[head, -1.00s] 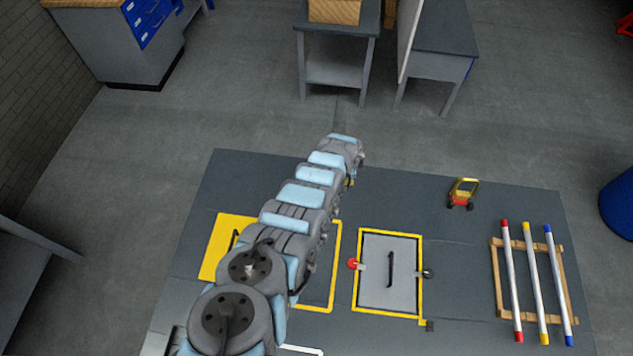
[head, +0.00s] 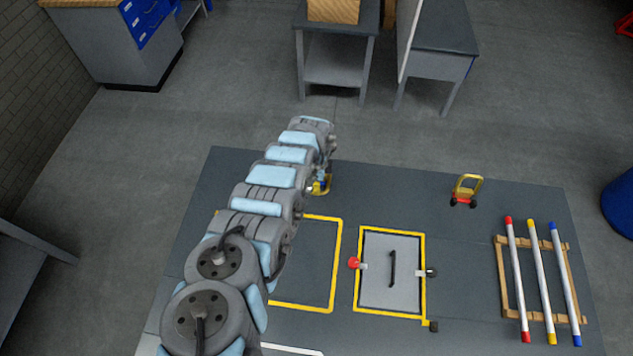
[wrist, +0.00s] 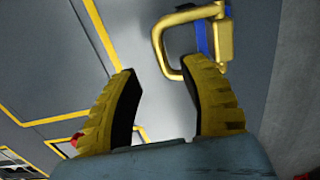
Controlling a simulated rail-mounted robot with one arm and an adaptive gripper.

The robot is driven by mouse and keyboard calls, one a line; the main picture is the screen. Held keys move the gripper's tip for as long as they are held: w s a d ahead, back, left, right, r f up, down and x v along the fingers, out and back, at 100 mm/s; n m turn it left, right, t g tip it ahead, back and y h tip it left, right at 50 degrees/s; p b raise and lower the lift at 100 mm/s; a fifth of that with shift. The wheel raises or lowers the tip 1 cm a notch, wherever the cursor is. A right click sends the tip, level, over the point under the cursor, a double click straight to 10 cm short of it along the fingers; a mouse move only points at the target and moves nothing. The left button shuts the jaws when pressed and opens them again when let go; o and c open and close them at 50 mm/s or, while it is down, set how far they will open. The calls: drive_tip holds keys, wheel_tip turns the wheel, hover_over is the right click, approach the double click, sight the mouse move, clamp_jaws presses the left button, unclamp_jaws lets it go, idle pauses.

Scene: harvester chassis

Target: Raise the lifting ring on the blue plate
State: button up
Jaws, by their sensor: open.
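The lifting ring (wrist: 157,38) is a yellow D-shaped loop at the top of the wrist view. It joins a yellow mount (wrist: 224,38) beside a strip of the blue plate (wrist: 203,38). Whether it lies flat or is tilted is hard to tell. My gripper (wrist: 160,72) is open, its two yellow fingers with dark pads spread below the ring. The right fingertip is close to the ring's lower corner; contact cannot be told. In the head view my gripper (head: 320,185) is mostly hidden under my wrist, with yellow parts showing near the chassis's far edge.
A second yellow ring (head: 469,184) stands raised on a red base at right. A grey hatch (head: 378,283) with a black handle sits mid-chassis. A wooden rack (head: 508,270) holds coloured-ended tubes at right. The chassis between the hatch and far edge is clear.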

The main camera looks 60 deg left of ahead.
wheel_tip(320, 180, down, 4)
drive_tip(key=b, duration=0.3)
drive_tip(key=shift+r, duration=0.1)
drive_tip(key=shift+f+b, duration=1.2)
drive_tip(key=shift+b, duration=0.05)
clamp_jaws()
